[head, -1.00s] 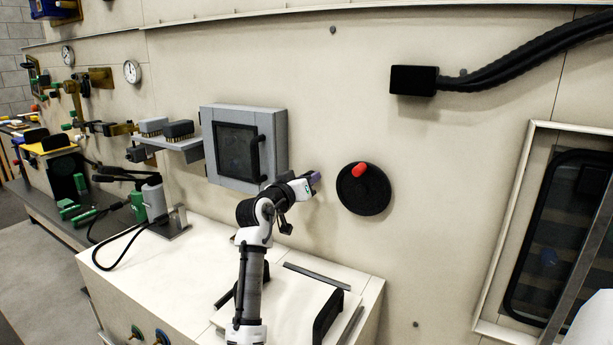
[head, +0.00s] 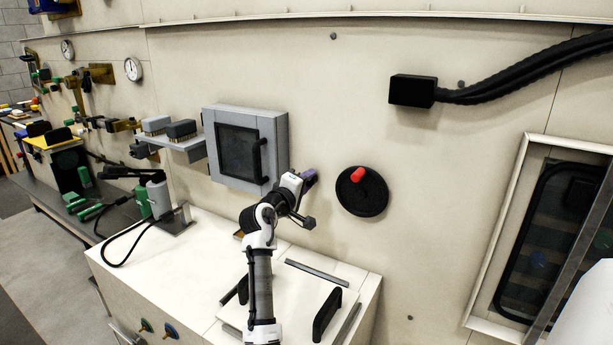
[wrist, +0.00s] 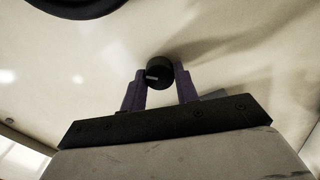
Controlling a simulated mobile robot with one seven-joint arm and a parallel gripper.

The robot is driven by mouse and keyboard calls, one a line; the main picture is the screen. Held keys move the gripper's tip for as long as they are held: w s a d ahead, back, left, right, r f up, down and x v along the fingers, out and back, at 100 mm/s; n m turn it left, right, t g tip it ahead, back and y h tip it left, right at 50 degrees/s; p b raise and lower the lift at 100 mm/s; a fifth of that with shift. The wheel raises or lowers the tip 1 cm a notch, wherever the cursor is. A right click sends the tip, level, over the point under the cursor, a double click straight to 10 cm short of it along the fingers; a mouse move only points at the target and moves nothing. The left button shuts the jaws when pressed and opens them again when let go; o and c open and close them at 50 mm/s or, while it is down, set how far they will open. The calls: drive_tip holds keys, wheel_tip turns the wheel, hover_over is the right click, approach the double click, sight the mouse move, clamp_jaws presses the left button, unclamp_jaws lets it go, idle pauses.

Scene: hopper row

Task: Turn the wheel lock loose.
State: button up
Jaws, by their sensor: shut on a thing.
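A small dark round knob (wrist: 158,72) with a short pale mark stands out from the wall in the wrist view; I take it to be the wheel lock. My gripper (wrist: 161,80) has its two purple fingers on either side of it, shut on it. In the head view my gripper (head: 309,178) is at the wall, left of the black wheel (head: 360,198) with its red handle (head: 357,174). The knob is hidden there behind the fingers. The wheel's dark rim (wrist: 75,8) shows at the top left of the wrist view, apart from the fingers.
A grey cabinet (head: 277,128) with a dark door is close left of my gripper. A pale bench (head: 210,258) with a raised dark handle (head: 326,314) lies below. A black box and cable (head: 411,90) are on the wall at upper right. Wall around the wheel is clear.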

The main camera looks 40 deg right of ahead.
drive_tip(key=n, duration=0.8)
drive_tip(key=shift+f+p, duration=0.15)
drive_tip(key=shift+p, duration=0.15)
idle(0.4)
drive_tip(key=o, duration=1)
drive_tip(key=shift+b+v, duration=2.35)
drive_tip(key=shift+v, duration=4.6)
